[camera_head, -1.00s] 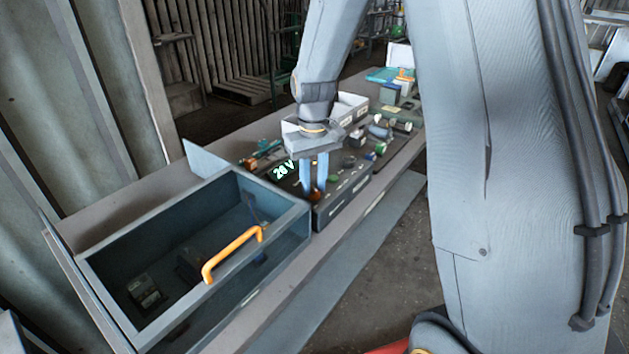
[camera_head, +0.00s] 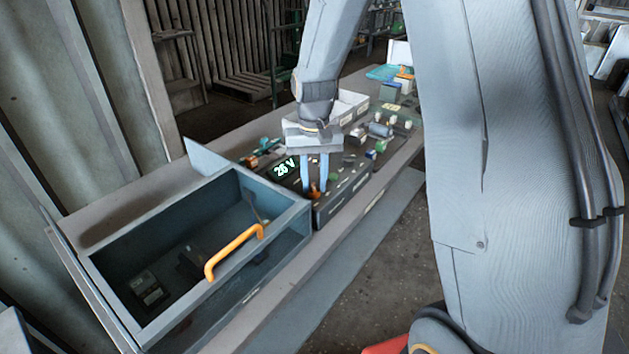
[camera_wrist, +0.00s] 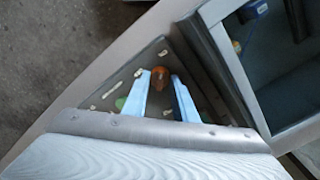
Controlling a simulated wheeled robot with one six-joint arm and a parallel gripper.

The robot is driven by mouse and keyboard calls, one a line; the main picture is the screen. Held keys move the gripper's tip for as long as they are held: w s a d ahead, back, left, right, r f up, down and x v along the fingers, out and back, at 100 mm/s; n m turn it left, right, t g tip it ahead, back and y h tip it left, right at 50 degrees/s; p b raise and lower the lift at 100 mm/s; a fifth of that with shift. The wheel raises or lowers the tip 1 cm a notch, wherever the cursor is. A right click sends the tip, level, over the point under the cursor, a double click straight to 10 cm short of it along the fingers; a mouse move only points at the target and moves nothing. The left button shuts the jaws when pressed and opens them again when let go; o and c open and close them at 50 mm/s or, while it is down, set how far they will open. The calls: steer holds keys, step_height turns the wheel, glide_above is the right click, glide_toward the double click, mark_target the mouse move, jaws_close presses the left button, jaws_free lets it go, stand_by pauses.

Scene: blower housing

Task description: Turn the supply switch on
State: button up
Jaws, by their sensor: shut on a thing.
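The dark control panel (camera_head: 345,193) stands on the bench beside the blue-grey box. An orange knob (camera_head: 315,191), which looks like the supply switch, sits at the panel's near end. My gripper (camera_head: 315,188) points down over it, with its two pale blue fingers on either side of the knob, shut on it. In the wrist view the orange knob (camera_wrist: 159,78) shows between the fingertips (camera_wrist: 161,76). Its markings and exact turn cannot be read. A lit display (camera_head: 285,168) beside it seems to read 26 V.
The open box (camera_head: 125,290) with an orange handle (camera_head: 232,252) holds dark parts and stands close on the left. Several small components (camera_head: 380,132) crowd the panel's far end. The floor to the right of the bench is clear.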

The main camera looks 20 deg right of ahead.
mark_target(314, 185)
steer(key=shift+w+r, duration=0.1)
steer(key=o, duration=1)
steer(key=shift+o, duration=0.2)
steer(key=shift+r+b, duration=1.1)
steer(key=shift+r, duration=2.75)
